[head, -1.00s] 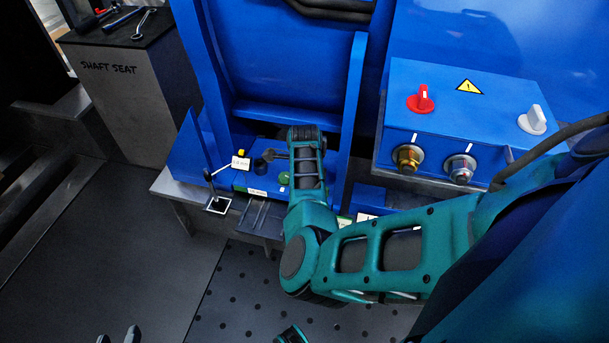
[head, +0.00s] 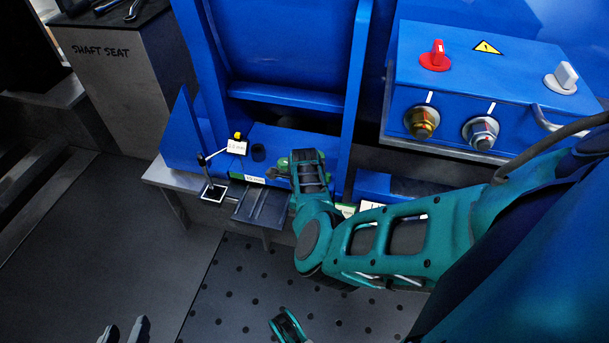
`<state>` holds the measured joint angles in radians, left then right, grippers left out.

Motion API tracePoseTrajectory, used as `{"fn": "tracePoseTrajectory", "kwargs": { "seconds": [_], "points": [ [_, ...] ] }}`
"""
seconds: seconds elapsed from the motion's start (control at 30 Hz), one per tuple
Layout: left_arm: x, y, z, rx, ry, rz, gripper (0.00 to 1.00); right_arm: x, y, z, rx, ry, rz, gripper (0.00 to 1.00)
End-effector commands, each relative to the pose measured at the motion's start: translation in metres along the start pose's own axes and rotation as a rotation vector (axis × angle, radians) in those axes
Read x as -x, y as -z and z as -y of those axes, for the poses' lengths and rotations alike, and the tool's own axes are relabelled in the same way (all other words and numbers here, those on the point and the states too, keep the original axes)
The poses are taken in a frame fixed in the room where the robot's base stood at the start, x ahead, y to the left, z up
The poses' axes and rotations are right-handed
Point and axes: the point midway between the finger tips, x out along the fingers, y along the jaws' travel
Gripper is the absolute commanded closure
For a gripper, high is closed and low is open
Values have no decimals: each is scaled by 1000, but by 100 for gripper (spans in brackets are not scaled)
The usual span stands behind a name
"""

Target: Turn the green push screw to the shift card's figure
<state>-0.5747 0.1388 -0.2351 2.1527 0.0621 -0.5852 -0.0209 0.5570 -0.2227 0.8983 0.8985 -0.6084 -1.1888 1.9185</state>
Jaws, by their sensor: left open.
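The green push screw (head: 283,163) shows as a small green piece on the blue base, just left of my right arm's end link, which partly hides it. A green-edged label (head: 254,179) lies on the base's front edge. My left gripper (head: 124,330) shows only as two grey fingertips at the bottom edge, apart and empty, far from the screw. My right gripper is hidden beyond its arm.
A thin post on a black-and-white foot (head: 213,193) stands left of the screw. A dark peg (head: 258,152) rises from the base. A blue box (head: 490,95) with red and grey knobs is at right. The SHAFT SEAT stand (head: 115,90) is at upper left.

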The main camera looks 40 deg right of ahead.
Motion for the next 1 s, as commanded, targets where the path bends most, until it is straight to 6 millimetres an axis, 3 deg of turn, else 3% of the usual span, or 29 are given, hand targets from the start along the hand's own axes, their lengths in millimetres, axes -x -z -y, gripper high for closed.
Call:
{"fn": "tracePoseTrajectory", "kwargs": {
  "seconds": [0.23,0.73,1.0],
  "points": [
    [1,4,-1,0,-2,-6,56,0,0,0,0,0,0,51],
    [0,4,0,0,-1,-7,56,0,0,0,1,0,0,99],
    [1,5,0,0,0,-5,56,1,1,0,1,0,11,100]
  ]
}}
